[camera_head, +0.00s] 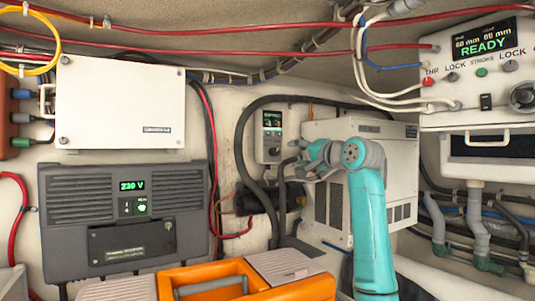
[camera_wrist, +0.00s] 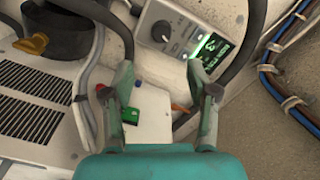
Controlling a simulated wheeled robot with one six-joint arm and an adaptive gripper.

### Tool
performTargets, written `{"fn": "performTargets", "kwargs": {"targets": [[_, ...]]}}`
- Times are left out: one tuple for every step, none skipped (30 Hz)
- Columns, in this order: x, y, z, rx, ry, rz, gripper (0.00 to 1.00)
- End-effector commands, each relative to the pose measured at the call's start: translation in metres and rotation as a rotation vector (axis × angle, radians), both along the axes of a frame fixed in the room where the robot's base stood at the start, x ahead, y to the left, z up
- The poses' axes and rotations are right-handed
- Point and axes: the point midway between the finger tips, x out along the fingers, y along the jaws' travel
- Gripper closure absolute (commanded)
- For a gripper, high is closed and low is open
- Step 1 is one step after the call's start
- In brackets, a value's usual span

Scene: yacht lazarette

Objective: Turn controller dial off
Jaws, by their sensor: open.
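A small grey wall controller (camera_head: 271,128) with a lit green display and a dial (camera_head: 273,152) is at the centre of the head view. In the wrist view the controller (camera_wrist: 180,38) is at the upper right, tilted. Its dark round dial (camera_wrist: 161,31) has a pale pointer mark, beside the lit display (camera_wrist: 209,52). My gripper (camera_wrist: 168,77) is open and empty, its two fingers apart below the controller in the wrist picture. The dial is beyond the fingertips and not between them. In the head view my gripper (camera_head: 302,165) is just right of and below the controller.
A white equipment box (camera_head: 345,135) stands behind my arm. Thick black hoses (camera_head: 240,150) loop around the controller. A grey inverter (camera_head: 125,220) is at left, an orange case (camera_head: 215,280) below. A separate panel (camera_head: 470,70) showing READY is at right.

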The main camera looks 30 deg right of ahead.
Motion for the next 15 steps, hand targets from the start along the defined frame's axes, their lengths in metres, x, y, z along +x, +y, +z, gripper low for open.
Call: {"fn": "performTargets", "kwargs": {"targets": [[0.0,0.0,0.001,0.0,0.0,0.0,0.41],[0.0,0.0,0.002,0.0,0.0,0.0,0.41],[0.001,0.0,0.002,0.0,0.0,0.0,0.41],[0.002,0.0,0.002,0.001,0.0,0.0,0.41],[0.004,0.0,0.002,0.001,0.0,0.001,0.41],[0.007,0.0,0.002,0.001,0.0,0.001,0.41],[0.01,0.0,0.003,0.001,-0.001,0.002,0.41],[0.014,0.001,0.003,0.002,0.0,0.002,0.41],[0.02,0.001,0.003,0.002,0.001,0.003,0.41],[0.025,0.001,0.002,0.002,0.001,0.003,0.41],[0.03,0.001,0.002,0.001,0.001,0.003,0.41],[0.038,0.001,0.002,0.002,0.001,0.003,0.41],[0.043,0.001,0.002,0.002,0.001,0.003,0.41],[0.049,0.001,0.002,0.002,0.0,0.002,0.41],[0.057,0.001,0.002,0.002,0.001,0.003,0.41]]}}
